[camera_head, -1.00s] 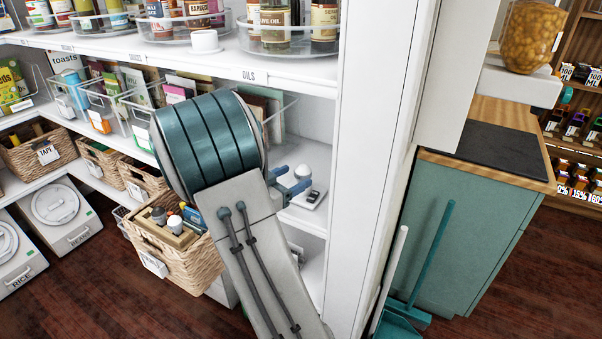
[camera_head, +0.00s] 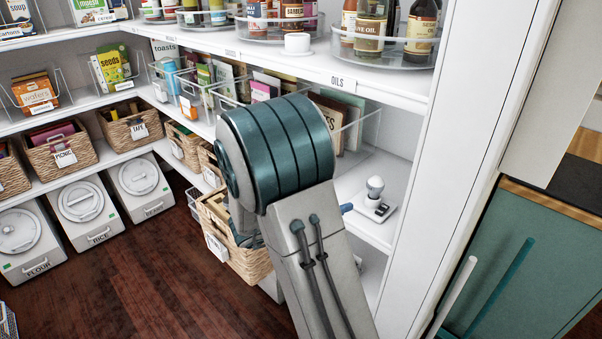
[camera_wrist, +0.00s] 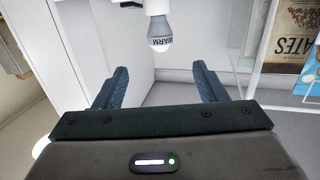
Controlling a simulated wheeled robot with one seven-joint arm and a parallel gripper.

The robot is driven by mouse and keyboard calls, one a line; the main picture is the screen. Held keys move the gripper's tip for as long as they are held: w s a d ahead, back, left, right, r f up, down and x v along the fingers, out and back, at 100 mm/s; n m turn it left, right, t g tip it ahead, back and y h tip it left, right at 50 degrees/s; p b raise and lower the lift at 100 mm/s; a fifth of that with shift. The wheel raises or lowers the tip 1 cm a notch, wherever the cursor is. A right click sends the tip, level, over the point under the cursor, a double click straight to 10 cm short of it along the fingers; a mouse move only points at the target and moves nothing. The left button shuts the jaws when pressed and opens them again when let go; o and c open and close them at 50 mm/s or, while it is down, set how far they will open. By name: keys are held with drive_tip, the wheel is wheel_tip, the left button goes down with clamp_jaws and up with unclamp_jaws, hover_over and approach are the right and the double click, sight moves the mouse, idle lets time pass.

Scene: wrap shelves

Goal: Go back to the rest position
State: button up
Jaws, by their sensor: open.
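My gripper (camera_wrist: 160,72) is open in the wrist view, with its two blue fingers apart and nothing between them. A light bulb (camera_wrist: 160,36) marked "WARM" shows just beyond the fingertips, apart from them. In the head view a bulb (camera_head: 375,187) stands upright on a small white base (camera_head: 373,208) on the shelf under the "OILS" label. My teal and grey arm fills the middle of that view and hides nearly all of my gripper; only a bit of blue shows at its right edge, left of the bulb.
A white upright panel (camera_head: 468,150) closes the shelves on the right. A wicker basket (camera_head: 250,264) sits close by my arm at lower left. Jars and bottles stand on turntables (camera_head: 385,55) above. Dark floor (camera_head: 150,270) is open at left.

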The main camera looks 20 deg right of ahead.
drive_tip(key=shift+w, duration=0.1)
drive_tip(key=w+a+r+n+t+y+p, duration=0.3)
drive_tip(key=w+a+r+n+t+y, duration=0.15)
drive_tip(key=w+t+y, duration=0.3)
drive_tip(key=s+a+r+n+t+y+p, duration=0.25)
drive_tip(key=a+r+n+y, duration=0.2)
drive_tip(key=a+y, duration=0.45)
drive_tip(key=s+a+r+n+g+y+p, duration=0.1)
drive_tip(key=s+a+n+g, duration=0.15)
drive_tip(key=s, duration=0.25)
drive_tip(key=s+a+n+g+y+p, duration=0.2)
drive_tip(key=s+a+n, duration=0.1)
drive_tip(key=s, duration=0.2)
drive_tip(key=s+d+n+g+h, duration=0.1)
drive_tip(key=s+g, duration=0.1)
drive_tip(key=s, duration=0.4)
drive_tip(key=s+d+n+g+h+p, duration=0.1)
drive_tip(key=s+d+g, duration=0.1)
drive_tip(key=s, duration=0.4)
drive_tip(key=shift+s+r+g, duration=0.2)
drive_tip(key=shift+s+g, duration=0.1)
drive_tip(key=shift+g, duration=0.15)
